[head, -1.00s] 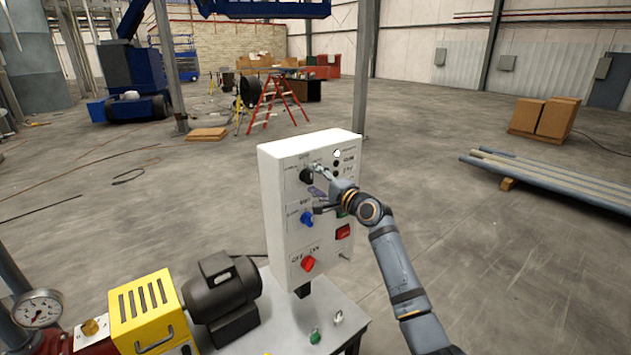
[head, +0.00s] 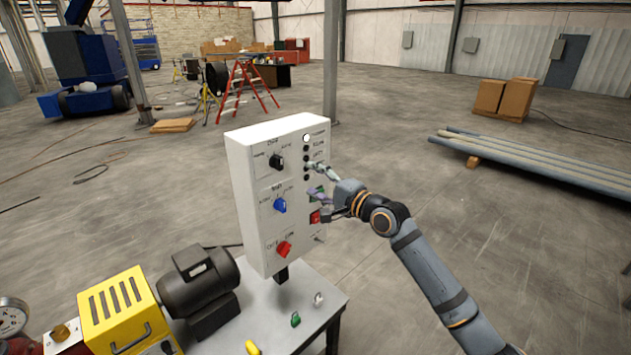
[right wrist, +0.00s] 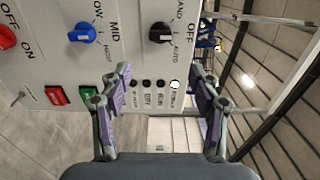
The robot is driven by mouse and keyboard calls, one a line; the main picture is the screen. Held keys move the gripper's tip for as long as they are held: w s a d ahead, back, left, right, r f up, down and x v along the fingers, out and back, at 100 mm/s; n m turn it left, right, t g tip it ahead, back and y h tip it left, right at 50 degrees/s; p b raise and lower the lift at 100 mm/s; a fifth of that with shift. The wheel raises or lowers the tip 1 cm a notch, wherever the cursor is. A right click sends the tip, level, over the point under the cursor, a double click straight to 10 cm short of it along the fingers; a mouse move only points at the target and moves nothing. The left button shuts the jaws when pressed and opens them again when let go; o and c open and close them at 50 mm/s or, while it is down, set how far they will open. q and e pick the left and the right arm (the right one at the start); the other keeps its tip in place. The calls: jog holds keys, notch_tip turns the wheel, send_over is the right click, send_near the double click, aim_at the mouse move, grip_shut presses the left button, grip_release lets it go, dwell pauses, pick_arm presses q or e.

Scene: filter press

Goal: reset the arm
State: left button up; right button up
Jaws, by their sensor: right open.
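My right gripper (head: 313,180) is open and empty in front of the right side of the white control panel (head: 236,185). In the right wrist view its spread fingers (right wrist: 161,75) frame the column of small indicator lamps (right wrist: 147,83), with the top one lit white. The black knob (head: 277,161) is left of the fingers and clear of them. The blue knob (head: 280,205) and red knob (head: 284,249) are below it. The fingers and wrist partly cover the green button (head: 315,193) and red button (head: 315,217). Whether a finger touches the panel is unclear. My left gripper is out of view.
The panel stands on a grey table (head: 265,317) with a dark motor (head: 200,285) and a yellow guard (head: 120,312) to the left. Open floor lies right of the panel, with pipes (head: 530,160) and cardboard boxes (head: 505,98) farther off.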

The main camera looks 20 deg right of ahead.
jog(key=shift+a, duration=0.1)
dwell(0.3)
